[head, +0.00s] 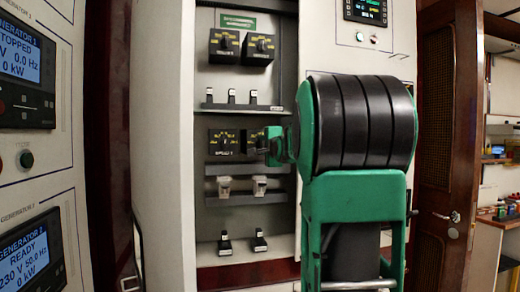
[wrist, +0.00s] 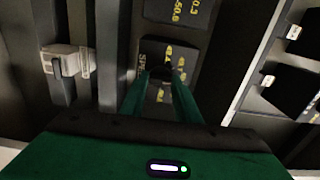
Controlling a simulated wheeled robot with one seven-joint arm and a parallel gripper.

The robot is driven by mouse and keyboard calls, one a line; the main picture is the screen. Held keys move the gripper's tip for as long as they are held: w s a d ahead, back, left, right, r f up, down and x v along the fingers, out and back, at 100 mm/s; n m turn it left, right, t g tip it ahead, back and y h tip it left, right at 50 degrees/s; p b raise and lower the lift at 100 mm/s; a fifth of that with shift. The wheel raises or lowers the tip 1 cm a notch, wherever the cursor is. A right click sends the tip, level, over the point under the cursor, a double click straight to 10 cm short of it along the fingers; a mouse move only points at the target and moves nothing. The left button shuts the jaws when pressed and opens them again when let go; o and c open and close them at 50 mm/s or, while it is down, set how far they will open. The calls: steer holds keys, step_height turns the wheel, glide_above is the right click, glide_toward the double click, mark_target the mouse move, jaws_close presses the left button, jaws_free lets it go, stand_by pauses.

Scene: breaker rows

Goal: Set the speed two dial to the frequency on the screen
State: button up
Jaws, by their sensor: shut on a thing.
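The speed two dial (head: 252,136) is the right one of a pair on the dark panel, mostly hidden by my gripper in the head view. My gripper (head: 266,146) reaches it from the right. In the wrist view, my gripper's green fingers (wrist: 161,78) are closed on the dial's dark knob; the dial plate (wrist: 150,47) shows yellow numbers, partly covered, so I cannot read its setting. The generator 2 screen (head: 29,259) reads READY, 230 V, 50.0 Hz, 0 kW. The generator 1 screen (head: 20,53) reads STOPPED, 0.0 Hz. A small screen (head: 367,10) at the top has text too small to read.
The speed one dial (head: 224,141) is close by on the left. Two more dials (head: 224,43) sit higher. Small switches (head: 231,97) are above; pale breaker handles (head: 224,186) are just below, also in the wrist view (wrist: 60,60). A brown door (head: 434,110) stands at the right.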

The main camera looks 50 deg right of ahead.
steer(key=shift+f, duration=0.15)
steer(key=n, duration=0.4)
steer(key=shift+n, duration=0.3)
steer(key=shift+f+n, duration=0.1)
steer(key=shift+n, duration=1.3)
steer(key=o, duration=1)
steer(key=shift+a, duration=0.1)
steer(key=shift+s+a, duration=0.1)
steer(key=shift+s, duration=0.1)
steer(key=v, duration=1)
steer(key=shift+s, duration=0.1)
